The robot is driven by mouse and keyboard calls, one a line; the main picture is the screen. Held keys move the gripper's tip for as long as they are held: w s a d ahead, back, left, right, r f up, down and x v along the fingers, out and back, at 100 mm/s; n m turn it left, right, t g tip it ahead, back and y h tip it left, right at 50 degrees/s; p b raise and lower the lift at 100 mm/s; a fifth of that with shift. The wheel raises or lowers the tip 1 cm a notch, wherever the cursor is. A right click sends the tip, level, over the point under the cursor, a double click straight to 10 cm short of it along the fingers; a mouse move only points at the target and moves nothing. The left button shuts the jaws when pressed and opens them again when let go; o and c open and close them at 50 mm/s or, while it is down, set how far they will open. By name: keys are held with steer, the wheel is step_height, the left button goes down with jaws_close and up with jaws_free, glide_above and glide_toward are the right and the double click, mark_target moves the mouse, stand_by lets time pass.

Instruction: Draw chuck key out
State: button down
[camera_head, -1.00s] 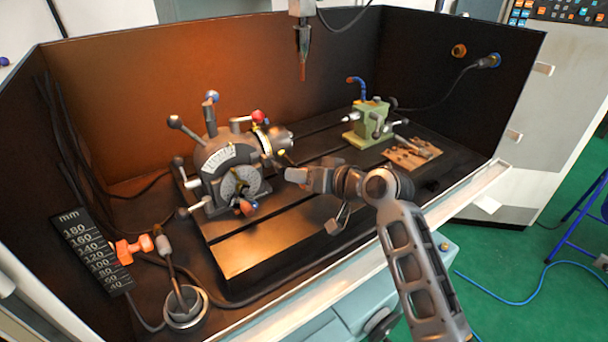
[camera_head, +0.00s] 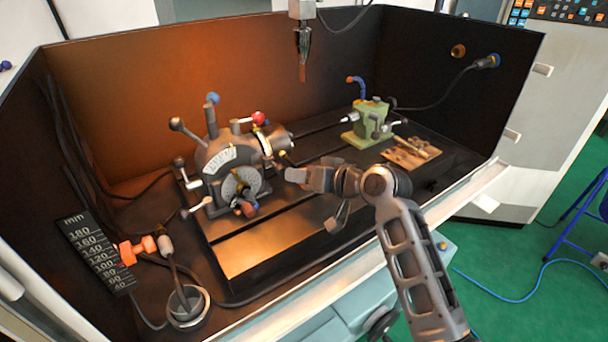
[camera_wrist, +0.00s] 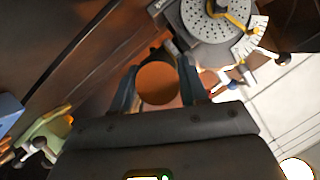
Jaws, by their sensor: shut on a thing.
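The dividing head (camera_head: 220,160) stands on the left of the machine bed, with its grey chuck (camera_head: 271,141) facing right. In the wrist view, my gripper (camera_wrist: 158,90) is shut on a round brown-orange thing (camera_wrist: 158,84), seen end-on between the two dark fingers. It is likely the chuck key, but its shaft is hidden. I cannot tell whether it still sits in the chuck.
A green tailstock (camera_head: 368,125) and a wooden board with tools (camera_head: 410,153) are at the right. A red-tipped nozzle (camera_head: 302,65) hangs above. A millimetre scale (camera_head: 95,255) and a round base (camera_head: 187,307) are at the front left. Dark walls enclose the bed.

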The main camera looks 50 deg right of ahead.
steer(key=shift+r+g+p, duration=0.15)
steer(key=shift+g+p, duration=0.25)
steer(key=shift+p, duration=0.8)
stand_by(0.7)
steer(key=shift+s+a, duration=0.25)
steer(key=shift+s, duration=0.25)
steer(key=shift+s+a, duration=0.1)
steer(key=shift+s, duration=0.25)
steer(key=shift+s+a+r+p, duration=0.1)
steer(key=shift+s+a+p, duration=0.05)
steer(key=shift+s+p, duration=0.4)
